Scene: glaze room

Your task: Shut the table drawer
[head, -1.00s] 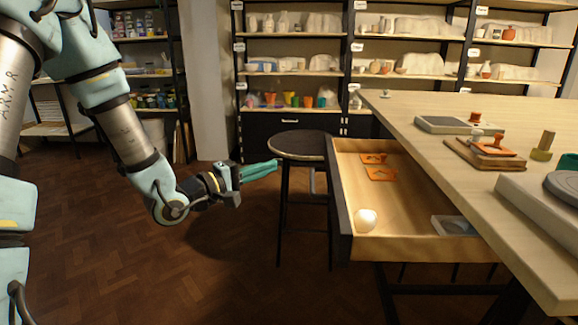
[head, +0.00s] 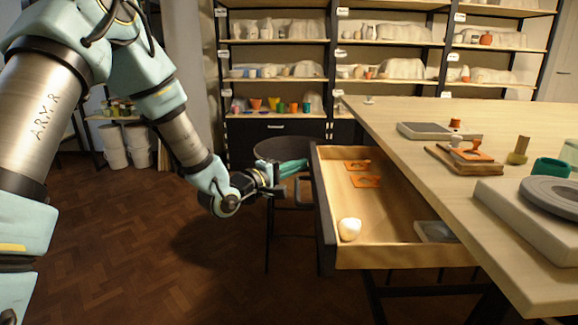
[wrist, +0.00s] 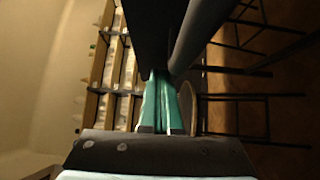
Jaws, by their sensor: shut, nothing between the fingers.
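The table drawer (head: 375,257) is pulled well out of the wooden table (head: 470,112), its dark front (head: 326,215) facing left toward my arm. In it lie a round white lump (head: 349,229), two orange flat pieces (head: 364,181) and a pale tray (head: 436,231). My gripper (head: 307,165), with green fingers, is shut and empty at the far part of the drawer front. It looks very close to it; I cannot tell if it touches. In the wrist view the shut green fingers (wrist: 160,100) point toward a dark bar-like surface.
A round dark stool (head: 283,149) stands just behind my gripper, beside the drawer. The tabletop holds a wheel-like grey disc (head: 553,193), a board with orange pieces (head: 463,163) and small pots. Shelves line the back wall.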

